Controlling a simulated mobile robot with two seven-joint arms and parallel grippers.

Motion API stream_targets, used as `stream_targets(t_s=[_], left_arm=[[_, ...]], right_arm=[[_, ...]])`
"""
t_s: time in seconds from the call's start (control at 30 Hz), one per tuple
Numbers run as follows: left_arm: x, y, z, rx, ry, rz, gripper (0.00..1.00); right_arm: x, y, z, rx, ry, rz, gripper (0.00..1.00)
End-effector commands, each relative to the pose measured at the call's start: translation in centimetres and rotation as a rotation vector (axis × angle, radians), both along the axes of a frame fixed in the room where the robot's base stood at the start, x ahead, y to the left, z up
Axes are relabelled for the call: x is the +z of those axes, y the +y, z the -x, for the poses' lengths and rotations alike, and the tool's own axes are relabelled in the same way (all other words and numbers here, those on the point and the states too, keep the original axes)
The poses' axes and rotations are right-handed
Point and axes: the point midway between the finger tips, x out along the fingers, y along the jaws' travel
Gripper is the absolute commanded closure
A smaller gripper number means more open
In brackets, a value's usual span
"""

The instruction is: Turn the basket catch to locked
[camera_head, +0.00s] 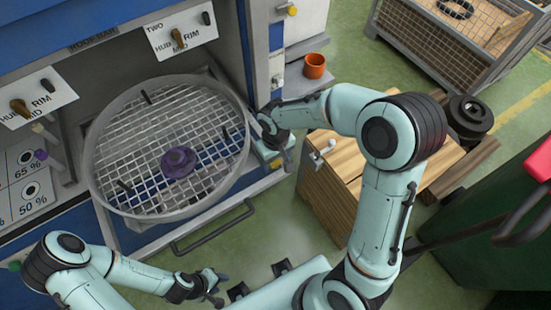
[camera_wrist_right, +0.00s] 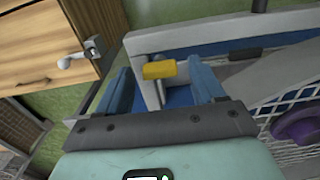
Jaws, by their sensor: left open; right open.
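The round mesh basket (camera_head: 168,145) sits in the machine's opening in the head view, with a purple hub piece (camera_head: 179,162) at its middle. A yellow-ended catch (camera_wrist_right: 160,70) on a pale post stands by the basket's frame in the right wrist view. My right gripper (camera_head: 274,148) is at the basket's right side. In the right wrist view its blue fingers are open, one on either side of the catch; contact is not clear. In the head view my gripper largely hides the catch. My left gripper (camera_head: 212,286) is open and empty, low in front of the machine.
A wooden cabinet (camera_head: 330,185) with a metal latch (camera_wrist_right: 80,54) stands close to the right gripper. An orange pot (camera_head: 315,66) sits on a ledge behind. A dark handle bar (camera_head: 213,228) runs below the basket. Green floor is open in front.

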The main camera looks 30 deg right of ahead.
Motion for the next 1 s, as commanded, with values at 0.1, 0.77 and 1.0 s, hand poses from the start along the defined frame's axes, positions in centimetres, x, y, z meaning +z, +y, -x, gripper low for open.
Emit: stream_targets(t_s=[0.1,0.77,1.0], left_arm=[[0.0,0.0,0.0,0.000,0.000,0.000,0.57],[-0.2,0.0,0.1,0.000,0.001,0.000,0.57],[-1.1,0.0,0.7,0.000,0.008,0.000,0.57]], right_arm=[[-0.2,0.0,0.0,0.000,0.000,0.000,0.32],[-0.2,0.0,0.0,-0.022,0.000,0.000,0.88],[-0.3,0.0,0.0,-0.132,0.000,0.001,0.88]])
